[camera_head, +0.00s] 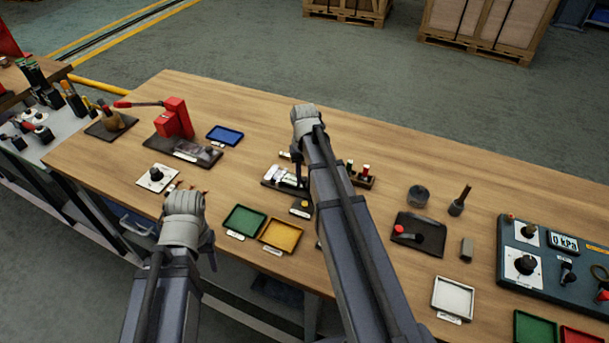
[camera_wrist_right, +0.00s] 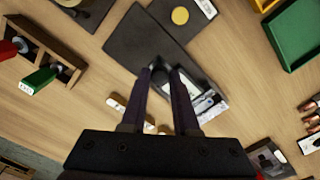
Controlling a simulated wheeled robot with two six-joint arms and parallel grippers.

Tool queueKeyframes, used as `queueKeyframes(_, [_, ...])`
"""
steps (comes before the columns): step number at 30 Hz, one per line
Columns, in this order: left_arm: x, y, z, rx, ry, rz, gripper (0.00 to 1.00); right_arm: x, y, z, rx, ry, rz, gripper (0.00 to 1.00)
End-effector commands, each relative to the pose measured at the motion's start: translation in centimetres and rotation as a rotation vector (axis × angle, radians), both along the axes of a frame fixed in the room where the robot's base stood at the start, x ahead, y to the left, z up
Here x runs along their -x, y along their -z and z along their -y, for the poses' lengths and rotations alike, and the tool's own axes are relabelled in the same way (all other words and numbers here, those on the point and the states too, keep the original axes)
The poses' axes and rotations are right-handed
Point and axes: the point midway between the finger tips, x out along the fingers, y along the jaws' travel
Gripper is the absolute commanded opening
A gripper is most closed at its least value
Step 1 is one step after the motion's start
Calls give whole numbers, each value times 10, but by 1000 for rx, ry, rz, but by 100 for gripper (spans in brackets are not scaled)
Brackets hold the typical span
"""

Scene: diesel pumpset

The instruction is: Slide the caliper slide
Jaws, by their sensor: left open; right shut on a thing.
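The caliper (camera_head: 287,176) lies on a dark mat (camera_head: 270,183) near the middle of the bench, partly hidden by my right arm. In the right wrist view, the caliper (camera_wrist_right: 206,104) shows its pale scale and body on the dark mat (camera_wrist_right: 135,38). My right gripper (camera_wrist_right: 169,76) is over it, with its two fingers close together around a small dark part at the caliper's upper end. The finger contact is dark and hard to make out.
Green (camera_head: 245,221) and yellow (camera_head: 281,236) trays lie in front of the mat. A wooden rack (camera_head: 362,181) stands right of my right arm. A red press (camera_head: 175,120) and blue tray (camera_head: 225,135) are at the left. A control panel (camera_head: 545,262) is at the right.

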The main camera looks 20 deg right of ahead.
Motion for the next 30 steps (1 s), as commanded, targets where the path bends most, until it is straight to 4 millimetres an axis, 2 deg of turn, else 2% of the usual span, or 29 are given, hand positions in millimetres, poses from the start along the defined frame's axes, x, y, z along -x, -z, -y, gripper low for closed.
queueKeyframes(23, [0,0,0,0,0,0,50,0,0,0,0,0,0,0])
queueKeyframes(26, [0,0,0,0,0,0,50,4,0,3,0,2,0,0])
queueKeyframes(30, [0,0,0,0,0,0,50,20,0,16,0,3,0,0])
